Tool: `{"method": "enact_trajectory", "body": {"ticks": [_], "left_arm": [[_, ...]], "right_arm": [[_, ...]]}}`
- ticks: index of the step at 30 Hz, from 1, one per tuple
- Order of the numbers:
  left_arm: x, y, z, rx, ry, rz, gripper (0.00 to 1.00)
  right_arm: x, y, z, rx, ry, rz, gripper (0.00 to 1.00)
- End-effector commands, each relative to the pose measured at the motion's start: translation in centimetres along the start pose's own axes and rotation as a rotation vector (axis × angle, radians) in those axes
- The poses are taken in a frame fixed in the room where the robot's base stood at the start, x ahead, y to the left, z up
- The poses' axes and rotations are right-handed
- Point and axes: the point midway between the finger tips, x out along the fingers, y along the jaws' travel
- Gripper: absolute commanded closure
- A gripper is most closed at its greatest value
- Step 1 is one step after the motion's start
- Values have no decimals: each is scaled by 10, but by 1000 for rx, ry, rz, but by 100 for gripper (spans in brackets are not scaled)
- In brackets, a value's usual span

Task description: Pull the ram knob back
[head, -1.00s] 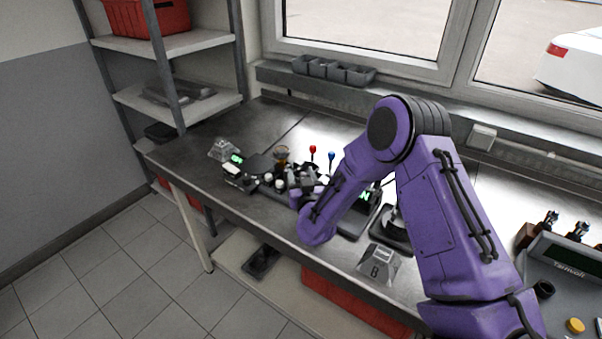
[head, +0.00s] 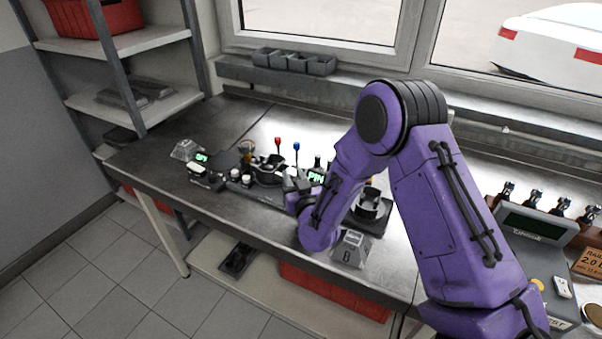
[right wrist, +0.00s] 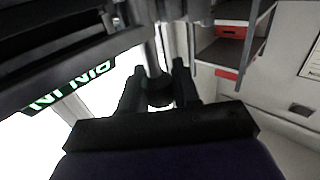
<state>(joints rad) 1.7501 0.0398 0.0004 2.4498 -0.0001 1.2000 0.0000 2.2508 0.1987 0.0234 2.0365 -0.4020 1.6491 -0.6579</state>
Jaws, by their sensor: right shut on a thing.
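The ram knob (right wrist: 158,92) is a dark round knob on the end of a bright metal rod (right wrist: 152,50) in the right wrist view. My right gripper (right wrist: 160,88) is shut on it, with one dark finger on each side. In the head view my purple right arm reaches down to the bench, and the right gripper (head: 294,203) is small and partly hidden by its wrist. The knob cannot be made out there. A green-lit display (head: 316,177) stands just beyond the gripper; in the wrist view its lettering seems to read "PIN IN". My left gripper is not in view.
Black fixtures with red and blue levers (head: 278,142) stand left of the gripper. A grey block marked B (head: 350,249) sits near the bench's front edge, close to my wrist. The bench's left end (head: 150,160) is mostly clear.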

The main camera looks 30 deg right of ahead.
Motion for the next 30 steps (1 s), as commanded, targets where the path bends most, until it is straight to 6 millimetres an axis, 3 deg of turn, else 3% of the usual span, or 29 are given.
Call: {"method": "enact_trajectory", "body": {"ticks": [9,10,12,22,26,30], "left_arm": [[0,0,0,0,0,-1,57],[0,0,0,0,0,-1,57],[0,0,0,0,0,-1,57],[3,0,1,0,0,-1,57],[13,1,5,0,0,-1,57],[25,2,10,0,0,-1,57]], "right_arm": [[-2,1,1,0,-2,1,100],[-2,1,1,0,-2,1,66],[-2,2,1,0,-2,2,48],[-6,-1,1,0,-1,-2,48],[-29,0,4,-1,-1,-2,48],[-64,0,5,-2,-1,-3,48]]}}
